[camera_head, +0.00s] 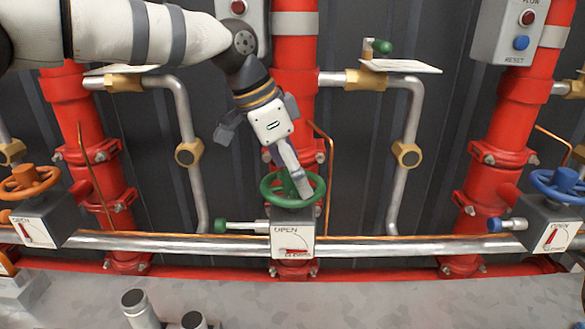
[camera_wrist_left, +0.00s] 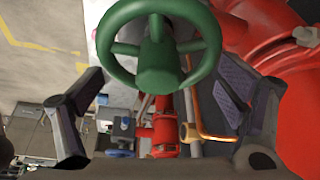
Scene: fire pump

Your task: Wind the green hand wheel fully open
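The green hand wheel (camera_head: 293,187) sits on a grey box in the middle of the head view, in front of the centre red pipe. A dial plate (camera_head: 293,245) on the box reads "OPEN" at the top, with a red pointer low, near the lower word. My left gripper (camera_head: 296,183) comes down over the wheel from behind and above. In the left wrist view the wheel (camera_wrist_left: 157,75) fills the top middle, and my gripper's two fingers (camera_wrist_left: 165,112) are spread wide on either side, apart from the rim. My right gripper is in neither view.
An orange wheel (camera_head: 28,181) stands on a box at the left and a blue wheel (camera_head: 560,184) on one at the right. A small green-ended handle (camera_head: 235,226) sticks out left of the centre box. Red pipes, a thin copper tube and a silver pipe surround the wheel.

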